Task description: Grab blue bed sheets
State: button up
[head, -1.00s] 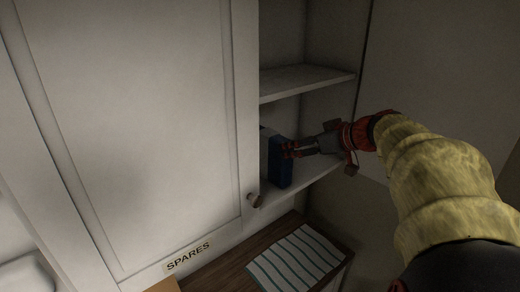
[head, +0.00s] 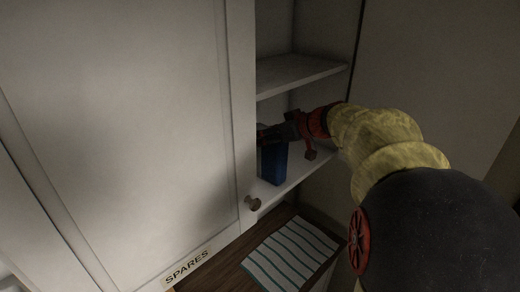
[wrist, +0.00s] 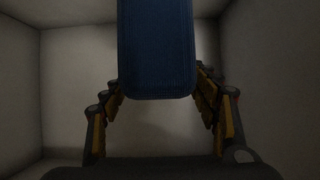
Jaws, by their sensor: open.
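The blue bed sheets (head: 273,165) stand as a dark blue folded block on the lower shelf of the cabinet, partly behind the cabinet door's edge. In the wrist view the ribbed blue block (wrist: 157,50) hangs from the top edge into the space between my fingers. My gripper (head: 268,136) is inside the compartment, at the upper part of the block, with its tips partly hidden by the door. In the wrist view my gripper (wrist: 160,90) is open, with a finger on either side of the block. I cannot tell whether either finger touches it.
The upper shelf (head: 300,75) is above my gripper, and the lower shelf (head: 300,172) is under the block. A striped cloth (head: 291,252) lies on a wooden surface below. A "SPARES" label (head: 187,266) is on the door.

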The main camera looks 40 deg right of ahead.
jog(key=shift+x, duration=1.05)
jog(key=c, duration=0.4)
jog(key=c, duration=1.1)
jog(key=shift+r, duration=0.1)
grip_shut()
